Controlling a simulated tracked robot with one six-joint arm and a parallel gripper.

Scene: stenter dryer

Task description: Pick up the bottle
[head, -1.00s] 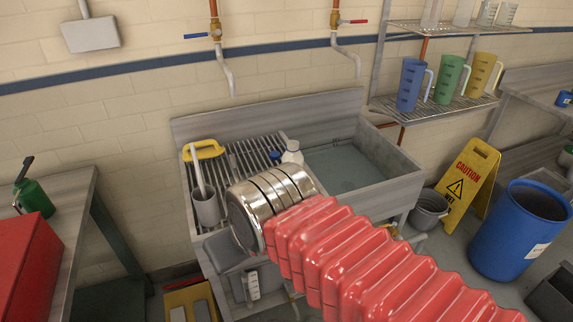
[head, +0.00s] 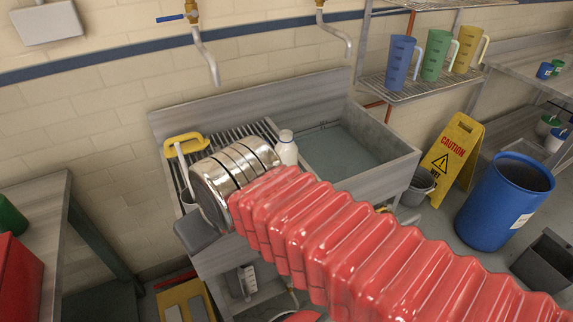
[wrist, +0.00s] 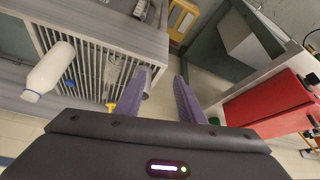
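A white bottle (head: 286,150) stands at the right side of the slatted drainboard (head: 262,130), next to the sink basin. In the head view my metal and red arm hides its lower part. The bottle also shows in the wrist view (wrist: 50,72), left of my gripper (wrist: 164,75). My gripper's two purple fingers are apart, with nothing between them. They are clear of the bottle.
The basin (head: 350,155) is right of the bottle. A small blue object (wrist: 70,85) lies near the bottle in the wrist view. A blue barrel (head: 500,205) and caution sign (head: 453,160) stand at right.

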